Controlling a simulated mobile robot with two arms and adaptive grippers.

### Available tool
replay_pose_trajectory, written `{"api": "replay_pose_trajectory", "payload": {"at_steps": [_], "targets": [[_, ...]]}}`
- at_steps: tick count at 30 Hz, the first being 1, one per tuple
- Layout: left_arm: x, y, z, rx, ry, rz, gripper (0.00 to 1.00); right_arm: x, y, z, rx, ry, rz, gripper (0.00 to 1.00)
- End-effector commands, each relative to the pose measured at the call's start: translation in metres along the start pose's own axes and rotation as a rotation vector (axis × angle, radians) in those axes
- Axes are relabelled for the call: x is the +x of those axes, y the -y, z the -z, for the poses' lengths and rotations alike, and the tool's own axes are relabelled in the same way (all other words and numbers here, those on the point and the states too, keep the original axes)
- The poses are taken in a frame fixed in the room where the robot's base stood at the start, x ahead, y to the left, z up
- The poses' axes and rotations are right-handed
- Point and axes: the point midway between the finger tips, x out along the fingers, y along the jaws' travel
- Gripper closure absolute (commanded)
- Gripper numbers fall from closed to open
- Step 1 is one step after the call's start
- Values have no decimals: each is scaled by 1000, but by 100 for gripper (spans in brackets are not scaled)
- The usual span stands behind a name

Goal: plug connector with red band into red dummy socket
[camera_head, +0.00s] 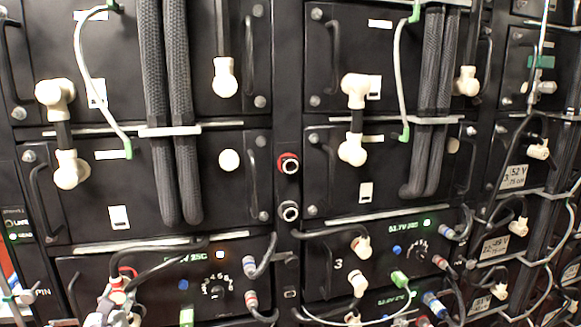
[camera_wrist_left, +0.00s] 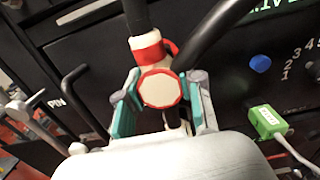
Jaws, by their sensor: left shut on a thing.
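The cream connector with a red band (camera_head: 122,282) is at the lower left of the head view, in front of the lower left module. In the left wrist view the connector (camera_wrist_left: 160,88) shows its round red-rimmed end, with a black cable rising from it. My left gripper (camera_head: 112,312) is shut on this connector, with its teal-padded fingers (camera_wrist_left: 162,106) on both sides. The red dummy socket (camera_head: 289,164) is on the centre post, up and to the right of the gripper. It looks empty. My right gripper is not in view.
A grey-ringed socket (camera_head: 289,211) sits just below the red one. Thick black cables (camera_head: 165,110) hang at the left, and cream elbow connectors (camera_head: 70,168) stick out of the modules. A green plug (camera_wrist_left: 268,122) is right of the gripper. The centre post front is clear.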

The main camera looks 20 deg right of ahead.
Motion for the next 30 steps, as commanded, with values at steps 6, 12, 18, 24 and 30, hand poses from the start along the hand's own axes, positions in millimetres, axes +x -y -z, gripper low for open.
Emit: {"api": "replay_pose_trajectory", "payload": {"at_steps": [6,12,18,24,30], "targets": [[-6,0,0,0,-1,0,100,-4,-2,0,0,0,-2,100],[-11,0,-1,0,-1,0,100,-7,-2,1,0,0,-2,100],[-16,0,-1,0,-1,0,100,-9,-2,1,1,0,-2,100],[-21,0,-1,0,-1,0,100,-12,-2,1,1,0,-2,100],[-26,0,-1,0,-1,0,100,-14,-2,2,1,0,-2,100]]}}
